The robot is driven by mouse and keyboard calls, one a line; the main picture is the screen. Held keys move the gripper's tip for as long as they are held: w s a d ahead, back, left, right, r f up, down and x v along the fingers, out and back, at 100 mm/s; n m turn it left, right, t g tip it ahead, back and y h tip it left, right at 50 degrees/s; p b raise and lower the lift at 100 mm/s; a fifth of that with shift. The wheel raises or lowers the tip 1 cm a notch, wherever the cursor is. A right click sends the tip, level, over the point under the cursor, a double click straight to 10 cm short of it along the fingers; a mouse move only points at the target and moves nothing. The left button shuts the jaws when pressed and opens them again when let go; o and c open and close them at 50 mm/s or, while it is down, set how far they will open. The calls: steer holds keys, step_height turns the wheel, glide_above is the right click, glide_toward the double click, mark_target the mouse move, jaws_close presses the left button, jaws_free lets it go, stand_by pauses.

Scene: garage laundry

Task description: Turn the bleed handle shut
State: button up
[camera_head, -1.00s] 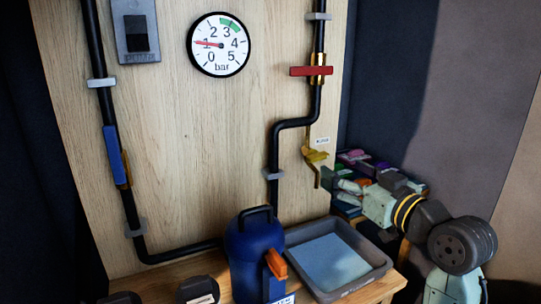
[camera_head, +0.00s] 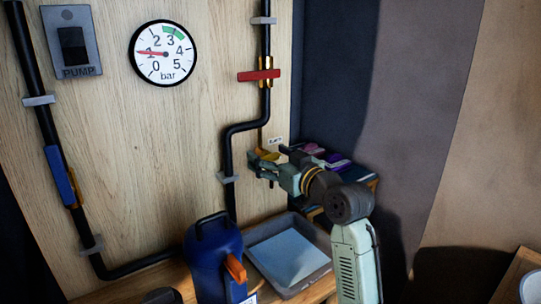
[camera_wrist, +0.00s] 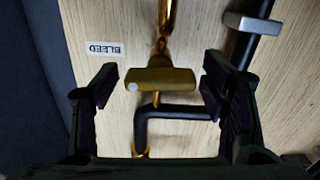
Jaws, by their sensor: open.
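The brass bleed handle (camera_wrist: 160,80) shows in the wrist view as a short flat bar lying crosswise between my fingers, on a thin brass valve and pipe. The white BLEED label (camera_wrist: 103,49) is beside it, upside down in that view. My gripper (camera_wrist: 163,88) is open, one finger on each side of the handle, with a gap on both sides. In the head view my gripper (camera_head: 268,170) is at the bleed valve (camera_head: 264,154), right of the black pipe, and partly covers it; the handle's lower part is hidden there.
The black pipe (camera_wrist: 180,112) bends close behind the handle. A red handle (camera_head: 258,75) is above. The gauge (camera_head: 163,53) needle points near 1. Below are a grey tray (camera_head: 300,284) and a blue canister (camera_head: 211,262). Colourful items (camera_head: 318,154) lie behind my wrist.

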steer(key=shift+c, duration=0.3)
steer(key=c, duration=1.1)
steer(key=shift+m, duration=0.6)
steer(key=o, duration=1.2)
steer(key=shift+c, duration=0.2)
